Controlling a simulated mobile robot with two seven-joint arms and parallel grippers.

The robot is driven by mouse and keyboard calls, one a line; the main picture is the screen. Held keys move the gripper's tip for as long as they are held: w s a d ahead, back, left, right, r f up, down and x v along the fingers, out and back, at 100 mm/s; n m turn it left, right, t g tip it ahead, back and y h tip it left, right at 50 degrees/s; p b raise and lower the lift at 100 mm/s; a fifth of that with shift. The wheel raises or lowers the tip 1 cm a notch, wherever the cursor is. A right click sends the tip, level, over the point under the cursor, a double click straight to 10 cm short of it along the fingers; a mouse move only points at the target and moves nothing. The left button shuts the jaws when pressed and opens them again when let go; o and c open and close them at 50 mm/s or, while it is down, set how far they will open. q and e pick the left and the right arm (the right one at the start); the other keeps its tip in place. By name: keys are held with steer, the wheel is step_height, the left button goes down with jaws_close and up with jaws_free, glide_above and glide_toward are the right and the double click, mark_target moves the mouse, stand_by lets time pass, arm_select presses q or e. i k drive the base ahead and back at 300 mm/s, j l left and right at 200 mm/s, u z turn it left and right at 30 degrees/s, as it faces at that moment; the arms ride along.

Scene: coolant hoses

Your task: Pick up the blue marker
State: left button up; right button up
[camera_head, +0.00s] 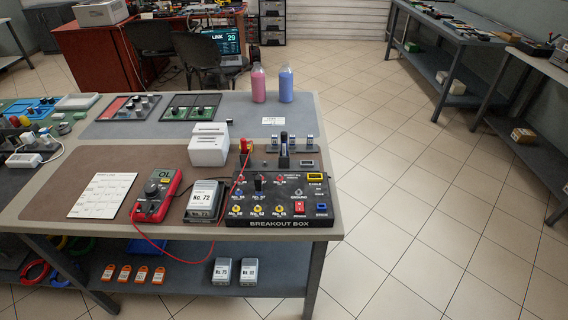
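I cannot make out a blue marker for certain in the head view. A dark, bluish upright piece (284,148) stands behind the breakout box (283,222), but it is too small to identify. A bottle of blue liquid (286,86) stands at the far right of the table. Neither of my grippers is in view.
The table (328,150) holds a red multimeter (157,194) with a red lead, a grey No. 72 unit (203,202), white boxes (209,145), a white sheet (103,195) and a pink bottle (258,84). Small units lie on the lower shelf. Tiled floor at right is clear.

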mark_target(283, 134)
steer(key=k+u, duration=0.1)
steer(key=u, duration=0.6)
steer(key=k+j+u, duration=0.1)
steer(key=u, duration=0.25)
steer(key=l+u, duration=0.2)
steer(key=u, duration=0.25)
steer(key=l+u, duration=0.2)
steer(key=u, duration=0.3)
steer(key=l+u, duration=0.2)
steer(key=u, duration=0.25)
steer(key=k+l, duration=0.1)
steer(key=l, duration=0.4)
steer(key=k+l, duration=0.1)
steer(key=l, duration=0.35)
steer(key=k+l, duration=0.15)
steer(key=l, duration=0.35)
steer(key=k+l, duration=0.1)
steer(key=l, duration=0.4)
steer(key=k+l, duration=0.1)
steer(key=l, duration=0.35)
